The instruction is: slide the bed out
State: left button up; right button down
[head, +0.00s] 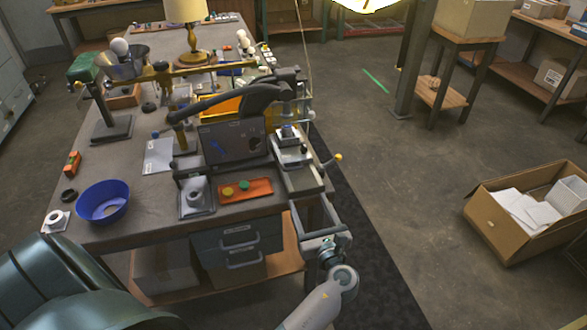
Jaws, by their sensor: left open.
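A bench machine with a long black lever (235,98) and a dark panel (232,143) stands near the table's right edge. Beside the panel, a pale grey bed-like slide (303,180) runs along that edge; I cannot tell how far it is out. A small light block (289,155) sits at its back end. A yellow knob (338,157) sticks out to its right. My right gripper is not in view.
A blue bowl (103,203), an orange tray (245,190) and a grey fixture (196,196) stand on the table (150,228). Drawers (238,240) are below. A cardboard box (490,235) is on the floor at right. The floor between is clear.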

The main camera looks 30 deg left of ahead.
aim_at(293, 169)
pick_arm(q)
jog(key=p+x, duration=0.3)
jog(key=x, duration=1.1)
jog(key=shift+w+a, duration=0.75)
jog(key=shift+a, duration=0.05)
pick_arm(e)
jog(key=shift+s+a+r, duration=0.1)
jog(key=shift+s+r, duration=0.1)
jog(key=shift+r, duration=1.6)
